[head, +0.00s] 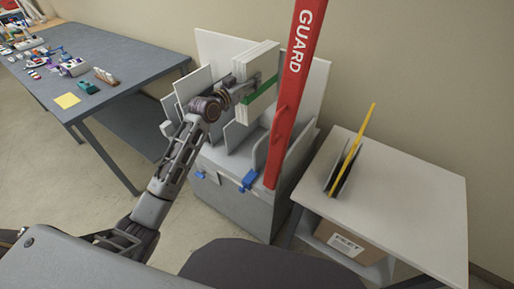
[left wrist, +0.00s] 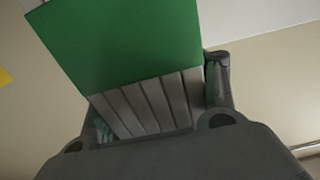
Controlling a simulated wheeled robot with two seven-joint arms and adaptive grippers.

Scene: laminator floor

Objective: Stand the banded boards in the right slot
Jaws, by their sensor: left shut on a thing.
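The banded boards (head: 262,62) are a stack of white boards with a green band around them. My left gripper (head: 246,89) is shut on them and holds them upright over the slotted rack (head: 215,158). In the left wrist view the green band (left wrist: 125,40) fills the upper middle, and the board ends sit between the fingers of the left gripper (left wrist: 150,112). The rack has white upright panels. Its right part, beside the red guard bar (head: 290,100), is partly hidden by the bar. I cannot tell whether the stack's lower edge is inside a slot. My right gripper is out of view.
The red guard bar slants up in front of the rack, close right of the boards. Blue clamps (head: 249,181) sit on the rack's front. A side table (head: 420,185) at right bears a yellow stick (head: 358,135). A grey workbench (head: 120,60) with small items stands at left.

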